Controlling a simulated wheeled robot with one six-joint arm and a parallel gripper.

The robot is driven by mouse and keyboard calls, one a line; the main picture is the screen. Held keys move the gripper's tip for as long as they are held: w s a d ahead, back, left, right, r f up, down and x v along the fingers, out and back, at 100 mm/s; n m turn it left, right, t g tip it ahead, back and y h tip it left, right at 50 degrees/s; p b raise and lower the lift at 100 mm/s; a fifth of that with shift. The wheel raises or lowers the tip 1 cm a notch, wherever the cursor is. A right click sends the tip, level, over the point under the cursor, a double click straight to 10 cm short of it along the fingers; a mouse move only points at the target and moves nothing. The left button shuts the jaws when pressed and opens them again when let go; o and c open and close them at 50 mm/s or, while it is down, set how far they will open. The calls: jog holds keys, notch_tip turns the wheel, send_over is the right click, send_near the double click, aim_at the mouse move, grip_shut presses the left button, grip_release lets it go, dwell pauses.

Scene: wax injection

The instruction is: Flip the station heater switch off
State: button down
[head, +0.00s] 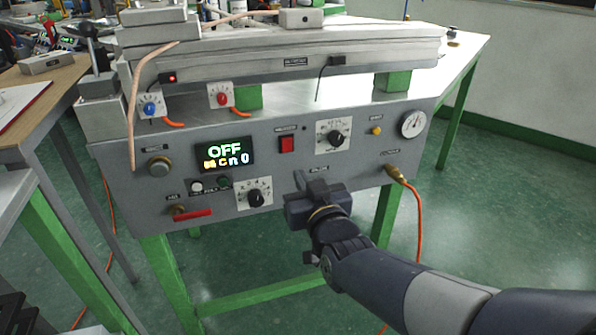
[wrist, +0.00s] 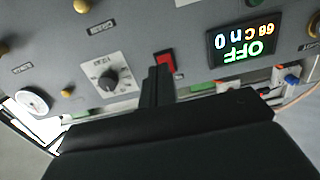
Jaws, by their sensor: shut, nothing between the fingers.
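The station's grey front panel (head: 262,172) carries a red rocker switch (head: 286,144) under a small label too blurred to read. The lit display (head: 225,154) to its left reads OFF in green, with smaller characters below. My gripper (head: 301,178) is shut and empty, in front of the panel, below and slightly right of the switch in the head view. In the upside-down wrist view, the red switch (wrist: 164,62) shows just beyond the closed fingertips (wrist: 158,72), which hide part of it. I cannot tell whether they touch it, or its position.
Two black dials (head: 333,136) (head: 254,194) flank the switch area. A gauge (head: 412,123) and a plugged orange cable (head: 396,173) are at the right. A red-handled valve (head: 192,214) juts out at the lower left. Free floor lies in front.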

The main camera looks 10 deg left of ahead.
jog(key=f+p+v, duration=0.1)
jog(key=v, duration=0.6)
jog(key=shift+s+f, duration=0.2)
jog(key=shift+s, duration=0.05)
jog(key=shift+d, duration=0.1)
jog(key=w+a+r+p, duration=0.3)
jog(key=w+a, duration=0.1)
jog(key=w, duration=0.3)
jog(key=shift+w+a, duration=0.25)
jog(key=shift+a, duration=0.15)
